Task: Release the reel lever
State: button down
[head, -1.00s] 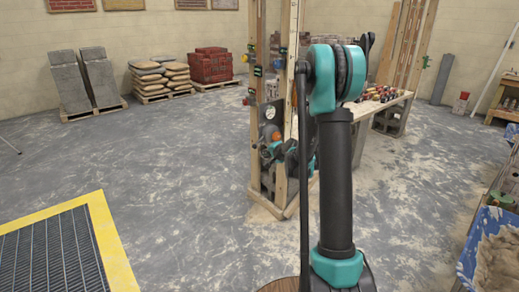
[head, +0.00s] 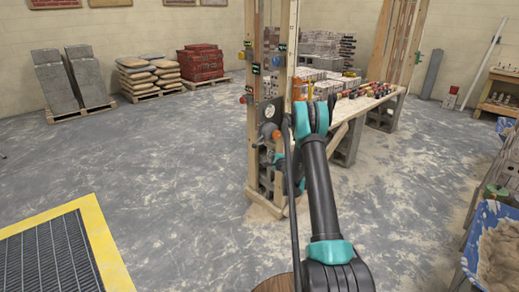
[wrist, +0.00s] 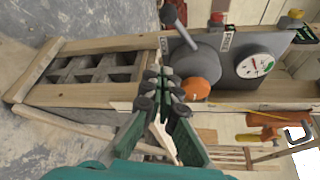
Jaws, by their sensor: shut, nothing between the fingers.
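A grey round reel (wrist: 198,62) is mounted on a wooden post frame in the wrist view. A grey rod-like lever (wrist: 182,30) with a dark rounded end sticks out from it towards the picture's top. An orange round knob (wrist: 195,88) sits at the reel's lower side, and this knob also shows in the head view (head: 276,135). My gripper (wrist: 165,88) is shut and empty. In the wrist view its tips appear just left of the orange knob; I cannot tell whether they touch it. In the head view my arm largely hides the gripper.
A dial gauge (wrist: 254,66) is on the dark panel beside the reel. The wooden frame (head: 254,90) stands upright, with a bench (head: 372,100) of tools behind it to the right. A blue tub (head: 470,250) is at the right. Floor to the left is open.

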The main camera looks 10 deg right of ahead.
aim_at(258, 141)
jog(key=shift+d+f, duration=0.1)
jog(key=shift+f, duration=0.05)
jog(key=shift+w, duration=0.1)
jog(key=x, duration=1)
jog(key=shift+s+a+r, duration=0.25)
jog(key=shift+s+a, duration=0.05)
jog(key=shift+a, duration=0.25)
jog(key=shift+s+a+r, duration=0.25)
jog(key=shift+s+a, duration=0.1)
jog(key=shift+a, duration=0.15)
jog(key=shift+s+a+r, duration=0.3)
jog(key=shift+a, duration=0.25)
